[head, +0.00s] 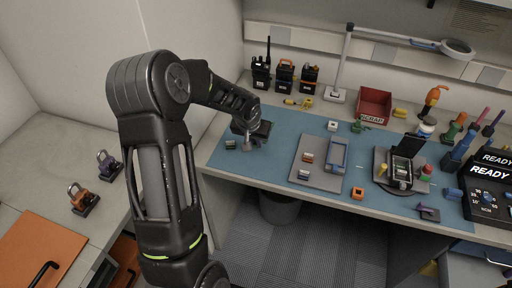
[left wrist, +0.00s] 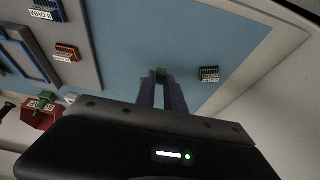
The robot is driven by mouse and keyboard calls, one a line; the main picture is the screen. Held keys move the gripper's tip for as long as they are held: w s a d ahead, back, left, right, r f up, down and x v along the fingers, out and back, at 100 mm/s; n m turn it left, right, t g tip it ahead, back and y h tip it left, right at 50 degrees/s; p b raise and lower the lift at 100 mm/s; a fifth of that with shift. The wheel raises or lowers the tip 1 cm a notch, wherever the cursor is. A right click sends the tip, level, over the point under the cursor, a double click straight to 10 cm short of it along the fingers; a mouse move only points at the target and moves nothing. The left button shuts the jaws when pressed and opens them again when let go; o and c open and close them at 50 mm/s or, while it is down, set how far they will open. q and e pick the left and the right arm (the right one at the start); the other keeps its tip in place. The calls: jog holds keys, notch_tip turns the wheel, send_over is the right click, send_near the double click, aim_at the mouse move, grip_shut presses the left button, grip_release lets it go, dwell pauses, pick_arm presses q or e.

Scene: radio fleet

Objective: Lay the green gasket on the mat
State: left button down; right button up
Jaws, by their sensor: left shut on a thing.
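My left gripper (head: 247,143) is low over the left end of the blue mat (head: 270,165). In the left wrist view its two fingers (left wrist: 162,80) are shut on a small green piece, the green gasket (left wrist: 162,73), which shows between the fingertips. The fingers hide most of the gasket. In the head view the hand hides it. The mat also shows in the left wrist view (left wrist: 190,40). I cannot tell whether the gasket touches the mat. My right gripper is not in view.
A small green connector block (head: 230,145) lies just left of the gripper. A grey tray (head: 310,182) with small blocks and a blue frame lies to the right. A red scrap bin (head: 374,106) and radios (head: 284,76) stand at the back.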

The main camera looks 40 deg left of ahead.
aim_at(255, 146)
pick_arm(q)
jog(key=shift+f, duration=0.1)
notch_tip(255, 146, down, 4)
jog(key=shift+r+p, duration=0.2)
jog(key=shift+p, duration=0.1)
jog(key=shift+f+b, duration=0.6)
jog(key=shift+b, duration=0.2)
jog(key=c, duration=1.4)
grip_release()
jog(key=shift+c, duration=0.2)
jog(key=shift+r, duration=0.15)
